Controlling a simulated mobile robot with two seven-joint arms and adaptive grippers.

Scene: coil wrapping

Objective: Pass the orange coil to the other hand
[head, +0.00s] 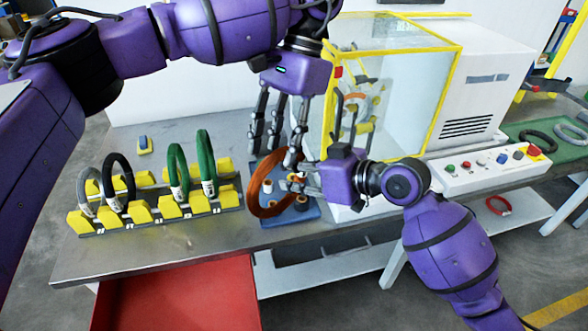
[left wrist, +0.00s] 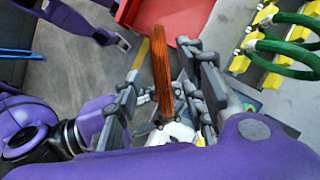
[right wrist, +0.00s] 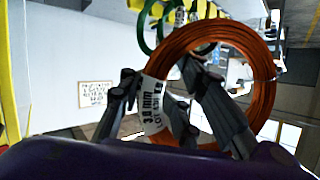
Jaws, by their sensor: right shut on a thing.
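The orange coil (head: 258,186) is a ring of wire with a white printed label (right wrist: 162,108), held up on edge over the blue plate. My right gripper (head: 292,184) is shut on the coil at its labelled part, and the fingers show on both sides of it in the right wrist view (right wrist: 170,105). My left gripper (head: 278,150) points down from above, close to the coil. In the left wrist view its open fingers (left wrist: 165,95) stand on either side of the coil (left wrist: 162,70), with gaps visible. Part of the coil is hidden behind the fingers in the head view.
A yellow rack (head: 150,212) at the left holds a grey, a black and two green coils. A blue plate (head: 304,212) with small pegs lies below the grippers. A yellow-framed clear enclosure (head: 405,95) stands close at the right. A red bin (head: 180,297) is below the table.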

